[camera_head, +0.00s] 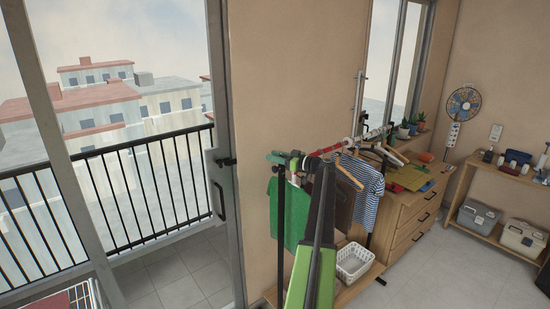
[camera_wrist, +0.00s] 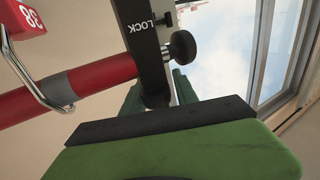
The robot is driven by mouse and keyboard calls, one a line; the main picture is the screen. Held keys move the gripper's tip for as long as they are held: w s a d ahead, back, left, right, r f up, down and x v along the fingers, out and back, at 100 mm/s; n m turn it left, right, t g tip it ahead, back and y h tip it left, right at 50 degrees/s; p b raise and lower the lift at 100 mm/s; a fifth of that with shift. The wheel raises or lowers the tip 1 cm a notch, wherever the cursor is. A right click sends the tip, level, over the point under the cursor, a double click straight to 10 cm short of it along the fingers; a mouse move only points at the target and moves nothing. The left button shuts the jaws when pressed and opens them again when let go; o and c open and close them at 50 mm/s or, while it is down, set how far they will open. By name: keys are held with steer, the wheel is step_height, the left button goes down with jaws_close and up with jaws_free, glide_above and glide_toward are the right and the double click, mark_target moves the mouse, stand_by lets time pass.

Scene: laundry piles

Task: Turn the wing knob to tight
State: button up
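In the wrist view, a black knob (camera_wrist: 182,46) with a rounded head sticks out from the right side of a black bracket (camera_wrist: 150,60) marked LOCK. A smaller black piece shows above it. I cannot tell the knob's turn position. My gripper (camera_wrist: 158,92) is below the knob, its dark green fingertips apart on either side of the bracket's lower end. The fingers look open and nothing is seen held; the knob is beyond their tips. In the head view, my green arm reaches up to the clothes rack (camera_head: 281,215) and hides its end there.
A red rail (camera_wrist: 85,84) with a grey band runs left from the bracket, with a wire hook and red tag (camera_wrist: 24,18) on it. A green shirt (camera_head: 292,212) and striped shirt (camera_head: 368,187) hang on the rack. A white basket (camera_head: 355,262) and wooden dresser (camera_head: 408,215) stand nearby.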

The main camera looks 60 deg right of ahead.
steer(key=shift+o, duration=1.2)
steer(key=shift+w+f, duration=0.1)
steer(key=shift+w, duration=0.05)
steer(key=s+d, duration=0.1)
steer(key=s, duration=1.6)
steer(key=shift+s+d, duration=0.3)
steer(key=shift+s, duration=0.1)
